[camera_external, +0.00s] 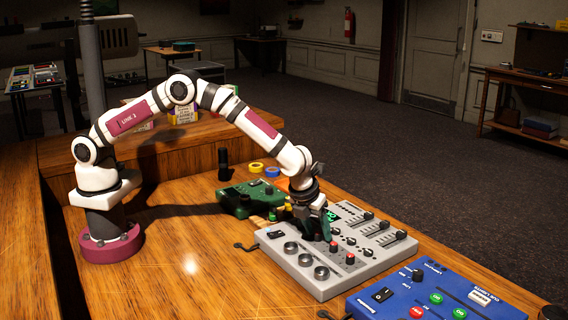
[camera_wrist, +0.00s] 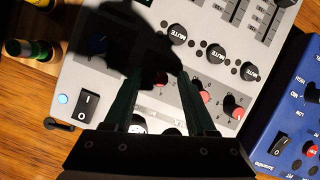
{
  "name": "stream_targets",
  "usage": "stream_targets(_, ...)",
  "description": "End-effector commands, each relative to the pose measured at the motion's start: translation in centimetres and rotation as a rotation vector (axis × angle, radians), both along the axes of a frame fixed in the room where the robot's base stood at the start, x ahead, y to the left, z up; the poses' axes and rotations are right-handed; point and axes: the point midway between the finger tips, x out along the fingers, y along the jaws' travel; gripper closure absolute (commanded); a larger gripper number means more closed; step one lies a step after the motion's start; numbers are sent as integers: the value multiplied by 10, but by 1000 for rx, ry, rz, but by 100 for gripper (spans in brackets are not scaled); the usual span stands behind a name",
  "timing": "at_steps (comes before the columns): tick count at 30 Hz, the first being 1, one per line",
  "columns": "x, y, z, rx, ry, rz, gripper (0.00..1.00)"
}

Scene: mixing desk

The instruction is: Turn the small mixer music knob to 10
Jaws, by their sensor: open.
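The grey mixer (camera_external: 338,252) lies on the wooden desk, with rows of knobs, faders and a lit green display. My gripper (camera_external: 316,230) is over its middle, pointing down. In the wrist view the two dark fingers of my gripper (camera_wrist: 158,84) are apart, and nothing is held between them. Contact cannot be told.
Black MUTE knobs (camera_wrist: 216,54) and fader slots (camera_wrist: 240,12) lie above the red row. A black rocker switch (camera_wrist: 87,105) is at the lower left. A blue control box (camera_external: 440,292) stands close on the right; a green device (camera_external: 250,197) is behind.

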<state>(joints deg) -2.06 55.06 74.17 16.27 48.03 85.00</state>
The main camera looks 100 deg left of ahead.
Motion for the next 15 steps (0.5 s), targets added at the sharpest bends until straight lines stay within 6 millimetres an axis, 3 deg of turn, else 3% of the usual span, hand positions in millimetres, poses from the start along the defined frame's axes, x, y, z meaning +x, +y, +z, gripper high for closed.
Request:
stream_targets(2,0,0,0,0,0,0,45)
stream_targets(11,0,0,0,0,0,0,99)
stream_targets(15,0,0,0,0,0,0,100)
